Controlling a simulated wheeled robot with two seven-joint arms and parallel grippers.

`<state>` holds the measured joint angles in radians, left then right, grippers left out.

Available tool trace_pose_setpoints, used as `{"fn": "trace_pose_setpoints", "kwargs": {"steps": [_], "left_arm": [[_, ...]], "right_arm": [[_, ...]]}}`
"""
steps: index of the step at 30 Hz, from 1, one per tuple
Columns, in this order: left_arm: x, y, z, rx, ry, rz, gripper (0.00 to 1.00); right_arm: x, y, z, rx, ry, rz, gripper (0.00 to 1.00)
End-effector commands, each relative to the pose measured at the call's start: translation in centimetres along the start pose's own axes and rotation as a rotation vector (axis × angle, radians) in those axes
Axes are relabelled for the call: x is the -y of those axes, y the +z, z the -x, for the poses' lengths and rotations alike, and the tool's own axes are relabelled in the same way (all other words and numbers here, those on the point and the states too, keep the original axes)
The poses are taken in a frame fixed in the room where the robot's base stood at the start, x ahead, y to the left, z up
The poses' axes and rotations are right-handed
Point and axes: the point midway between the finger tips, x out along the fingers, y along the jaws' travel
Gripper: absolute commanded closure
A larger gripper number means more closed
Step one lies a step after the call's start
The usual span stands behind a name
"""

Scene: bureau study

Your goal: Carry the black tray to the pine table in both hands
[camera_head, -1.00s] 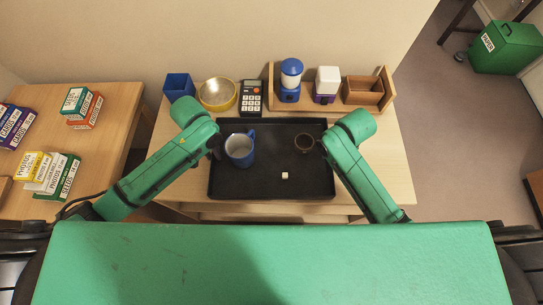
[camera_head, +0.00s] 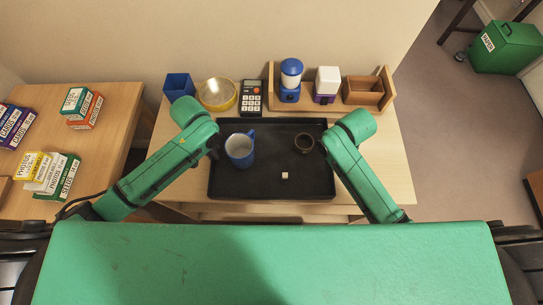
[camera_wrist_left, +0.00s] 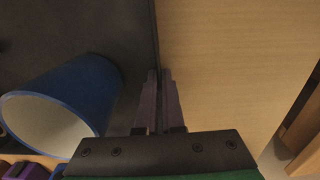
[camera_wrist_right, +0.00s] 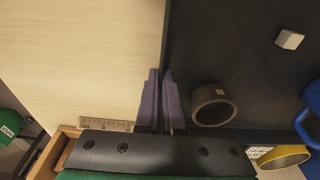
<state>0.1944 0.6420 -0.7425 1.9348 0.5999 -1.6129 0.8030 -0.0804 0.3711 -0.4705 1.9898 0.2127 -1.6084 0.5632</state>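The black tray (camera_head: 255,188) lies on a light wood desk (camera_head: 385,165) in the head view. A blue mug (camera_head: 239,150), a small dark cup (camera_head: 304,143) and a small white cube (camera_head: 285,176) are on it. My left gripper (camera_head: 213,150) is at the tray's left edge, its fingers closed on the rim beside the mug; they show in the left wrist view (camera_wrist_left: 159,75). My right gripper (camera_head: 325,145) is at the right edge, its fingers closed on the rim beside the cup; they show in the right wrist view (camera_wrist_right: 160,75). My forearms partly hide both grips in the head view.
A blue box (camera_head: 179,86), a yellow-rimmed bowl (camera_head: 217,94), a calculator (camera_head: 252,97) and a wooden organizer (camera_head: 330,101) line the desk's back. Another wooden table (camera_head: 112,125) with several boxes stands at left. A green bin (camera_head: 505,48) is on the open floor at right.

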Motion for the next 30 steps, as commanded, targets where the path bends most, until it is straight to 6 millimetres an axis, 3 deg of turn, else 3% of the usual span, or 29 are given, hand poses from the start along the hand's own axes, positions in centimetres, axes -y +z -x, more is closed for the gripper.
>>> {"fn": "trace_pose_setpoints", "kwargs": {"steps": [23,30], "left_arm": [[-0.1,-0.1,0.3,-0.004,0.003,-0.001,1.0],[-0.1,-0.1,2.9,-0.003,0.003,-0.001,1.0]], "right_arm": [[0.1,-0.2,0.3,-0.005,-0.002,0.0,1.0],[0.1,-0.5,2.8,-0.004,-0.003,0.0,1.0]]}}
